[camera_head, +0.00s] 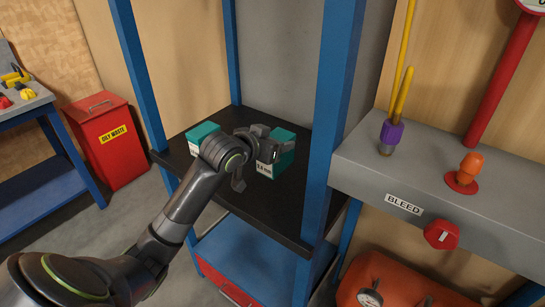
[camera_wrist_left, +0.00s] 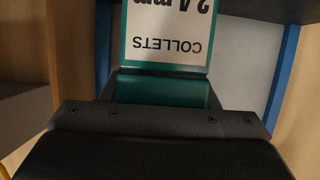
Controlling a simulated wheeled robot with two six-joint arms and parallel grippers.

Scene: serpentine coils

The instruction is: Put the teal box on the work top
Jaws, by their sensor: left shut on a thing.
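A teal box (camera_head: 284,151) with a white label is at the right of the black rack shelf (camera_head: 262,205). My left gripper (camera_head: 264,150) reaches in from the front left and is shut on this box. I cannot tell whether the box rests on the shelf or is just above it. In the left wrist view the teal box (camera_wrist_left: 165,91) is close against the gripper, with a white label reading "COLLETS" upside down. A second teal box (camera_head: 202,133) stands at the shelf's left, partly behind my arm. My right gripper is not in view.
Blue posts (camera_head: 335,105) frame the rack. A grey-topped bench (camera_head: 40,93) with yellow and red items stands at far left, beside a red oily waste bin (camera_head: 107,140). A grey ledge (camera_head: 430,175) marked "BLEED" is at right, above an orange tank (camera_head: 390,280).

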